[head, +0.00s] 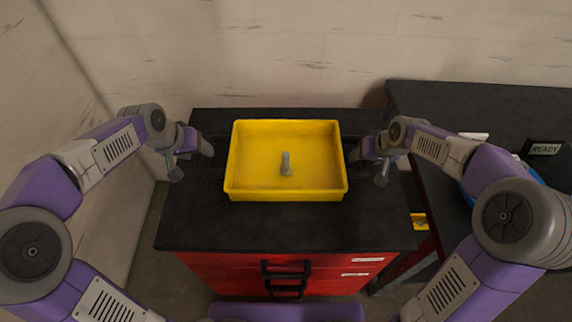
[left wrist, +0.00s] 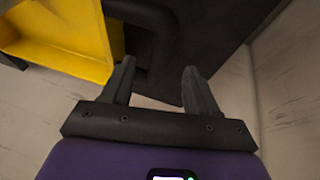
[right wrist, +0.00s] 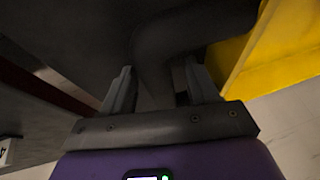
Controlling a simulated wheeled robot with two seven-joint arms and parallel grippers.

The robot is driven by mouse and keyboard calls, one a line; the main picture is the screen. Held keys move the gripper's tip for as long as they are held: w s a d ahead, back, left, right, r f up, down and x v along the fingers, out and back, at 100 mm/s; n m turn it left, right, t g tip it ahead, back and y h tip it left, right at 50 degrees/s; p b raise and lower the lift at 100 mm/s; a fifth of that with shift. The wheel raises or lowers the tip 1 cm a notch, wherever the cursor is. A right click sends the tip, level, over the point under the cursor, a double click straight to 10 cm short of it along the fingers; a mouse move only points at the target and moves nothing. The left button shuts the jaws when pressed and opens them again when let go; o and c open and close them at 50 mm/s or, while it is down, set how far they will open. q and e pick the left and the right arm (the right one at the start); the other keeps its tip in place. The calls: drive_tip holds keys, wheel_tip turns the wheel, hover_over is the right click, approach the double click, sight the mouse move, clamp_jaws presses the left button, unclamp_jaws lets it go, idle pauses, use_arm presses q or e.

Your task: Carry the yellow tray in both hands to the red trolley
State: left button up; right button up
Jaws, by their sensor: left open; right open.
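The yellow tray (head: 285,194) sits flat on the black top of the red trolley (head: 230,275). A grey peg-like part (head: 286,164) stands upright inside it. My left gripper (head: 191,160) is open beside the tray's left side. My right gripper (head: 368,167) is open beside its right side. In the left wrist view a dark curved handle (left wrist: 150,62) by the tray runs between the open fingers. In the right wrist view a similar dark handle (right wrist: 158,65) shows between the fingers. I cannot tell if any finger touches a handle.
A black-topped bench (head: 440,105) stands to the right, with a READY sign (head: 544,148) and a blue object (head: 531,174) partly hidden by my right arm. Walls close in behind and at left. The trolley top in front of the tray is clear.

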drive_tip(key=shift+r, duration=0.15)
use_arm(q)
drive_tip(key=v, duration=0.5)
drive_tip(key=shift+s+r, duration=0.15)
drive_tip(key=shift+r, duration=0.15)
use_arm(e)
drive_tip(key=v, duration=1.2)
